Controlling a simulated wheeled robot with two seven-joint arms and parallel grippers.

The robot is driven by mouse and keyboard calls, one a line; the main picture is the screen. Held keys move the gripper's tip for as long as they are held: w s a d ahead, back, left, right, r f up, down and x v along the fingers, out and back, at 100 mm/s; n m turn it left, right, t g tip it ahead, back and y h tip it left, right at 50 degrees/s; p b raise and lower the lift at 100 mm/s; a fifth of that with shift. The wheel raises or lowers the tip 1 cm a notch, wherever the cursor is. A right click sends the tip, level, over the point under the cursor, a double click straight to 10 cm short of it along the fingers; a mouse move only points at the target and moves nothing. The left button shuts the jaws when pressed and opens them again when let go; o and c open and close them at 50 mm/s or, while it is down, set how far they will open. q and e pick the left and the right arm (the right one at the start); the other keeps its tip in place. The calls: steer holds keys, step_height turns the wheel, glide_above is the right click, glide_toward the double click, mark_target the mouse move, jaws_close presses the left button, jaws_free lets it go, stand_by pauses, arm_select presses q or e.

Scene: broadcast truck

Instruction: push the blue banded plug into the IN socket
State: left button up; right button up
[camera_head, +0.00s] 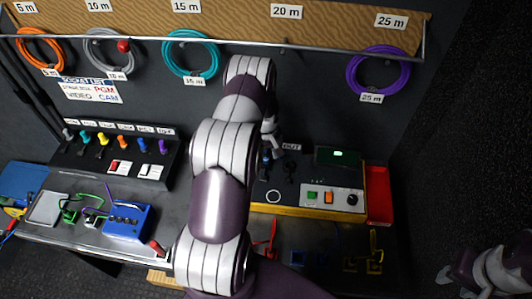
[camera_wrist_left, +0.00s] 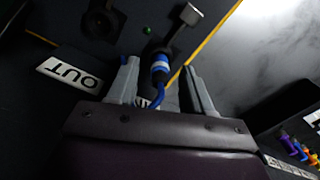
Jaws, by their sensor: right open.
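The blue banded plug (camera_wrist_left: 160,66) shows in the left wrist view, with blue and white bands and a blue cable curving down from it. Its front end meets a dark round fitting on the panel; I cannot tell how deep it sits. The IN label (camera_wrist_left: 143,103) is mostly hidden behind my gripper. My left gripper (camera_wrist_left: 160,78) is open, its fingers on either side of the plug with gaps to it. In the head view my left gripper (camera_head: 269,140) is over the panel, and the plug (camera_head: 267,161) shows small below it. My right gripper (camera_head: 446,283) is open and empty at bottom right.
The OUT label (camera_wrist_left: 68,73) and a dark round socket (camera_wrist_left: 103,22) lie beside the plug. A stalk with a square metal end (camera_wrist_left: 191,14) stands close by. The yellow-edged console (camera_head: 300,209) has a red bin (camera_head: 379,195) at its right. A blue box (camera_head: 128,221) stands left.

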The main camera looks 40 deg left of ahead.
mark_target(266, 154)
arm_select(q)
steer(key=shift+r, duration=0.5)
step_height(266, 154, up, 12)
steer(key=b, duration=0.3)
steer(key=shift+f, duration=0.15)
steer(key=s+d+r+m+b, duration=0.1)
steer(key=s+d+r+m, duration=0.1)
steer(key=s+d+m, duration=0.3)
steer(key=s+d+r+m+t, duration=0.1)
steer(key=s+d+r+m, duration=0.2)
steer(key=s+d, duration=0.8)
steer(key=d+m, duration=0.2)
steer(key=d, duration=0.2)
steer(key=shift+s+r+b, duration=0.2)
steer(key=shift+r+b, duration=0.15)
steer(key=shift+b, duration=0.05)
